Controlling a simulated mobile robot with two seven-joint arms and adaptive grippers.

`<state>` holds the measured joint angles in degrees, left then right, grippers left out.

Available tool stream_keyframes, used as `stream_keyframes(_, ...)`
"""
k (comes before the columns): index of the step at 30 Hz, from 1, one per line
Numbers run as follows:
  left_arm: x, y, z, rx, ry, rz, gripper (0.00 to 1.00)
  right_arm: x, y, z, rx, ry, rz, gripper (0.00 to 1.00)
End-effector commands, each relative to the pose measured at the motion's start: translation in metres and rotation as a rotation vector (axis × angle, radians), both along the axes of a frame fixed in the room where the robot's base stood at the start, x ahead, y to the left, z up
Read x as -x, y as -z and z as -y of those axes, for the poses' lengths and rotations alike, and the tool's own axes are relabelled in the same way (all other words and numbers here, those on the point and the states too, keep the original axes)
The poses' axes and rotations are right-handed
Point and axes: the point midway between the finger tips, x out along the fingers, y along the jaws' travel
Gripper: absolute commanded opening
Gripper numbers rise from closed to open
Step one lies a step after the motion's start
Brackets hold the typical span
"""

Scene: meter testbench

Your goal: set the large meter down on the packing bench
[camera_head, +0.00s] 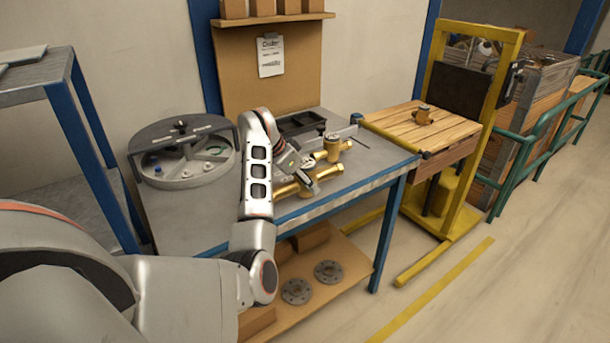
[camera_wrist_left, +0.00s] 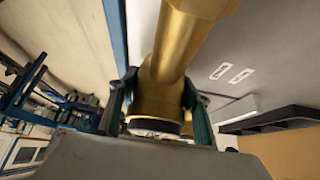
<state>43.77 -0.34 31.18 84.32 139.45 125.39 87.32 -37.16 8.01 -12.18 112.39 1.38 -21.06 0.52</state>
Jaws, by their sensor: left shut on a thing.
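The large meter (camera_head: 322,174) is a brass body with a long pipe and round flanged parts. My left gripper (camera_head: 298,165) is shut on it, over the front right part of the grey packing bench (camera_head: 352,176). In the left wrist view, the brass meter (camera_wrist_left: 157,92) stands between the two dark fingers of the gripper (camera_wrist_left: 155,112), with a dark ring at its lower end. I cannot tell whether the meter touches the bench top. My right gripper is not in view.
A round grey tray (camera_head: 183,181) with small parts sits on the bench's left, and a black bin (camera_head: 300,123) at its back. A blue-legged shelf (camera_head: 75,120) stands at left.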

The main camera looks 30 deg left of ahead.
Motion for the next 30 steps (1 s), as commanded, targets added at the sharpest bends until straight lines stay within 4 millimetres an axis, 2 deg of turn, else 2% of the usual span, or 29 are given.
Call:
stream_keyframes(1, -0.002, -0.004, 0.0, 0.001, 0.001, 0.009, 0.0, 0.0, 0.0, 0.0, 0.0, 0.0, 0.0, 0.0)
stream_keyframes(12, -0.002, -0.001, 0.0, 0.001, 0.0, 0.008, 0.0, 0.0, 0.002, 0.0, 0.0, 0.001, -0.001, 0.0)
stream_keyframes(13, 0.0, 0.003, 0.0, 0.001, -0.001, 0.001, 0.53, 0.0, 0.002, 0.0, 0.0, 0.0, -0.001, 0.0)
stream_keyframes(14, 0.0, 0.003, 0.0, 0.001, -0.001, 0.001, 0.61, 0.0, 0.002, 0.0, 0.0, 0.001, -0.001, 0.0)
stream_keyframes(15, 0.0, 0.002, 0.0, 0.0, 0.0, 0.001, 0.65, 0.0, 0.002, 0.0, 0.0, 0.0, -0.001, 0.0)
stream_keyframes(25, 0.0, 0.002, 0.0, 0.0, 0.0, 0.001, 0.65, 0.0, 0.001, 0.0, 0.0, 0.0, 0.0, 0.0)
stream_keyframes(30, 0.005, -0.011, -0.003, -0.002, -0.001, 0.002, 0.65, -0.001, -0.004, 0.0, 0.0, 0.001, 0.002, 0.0)
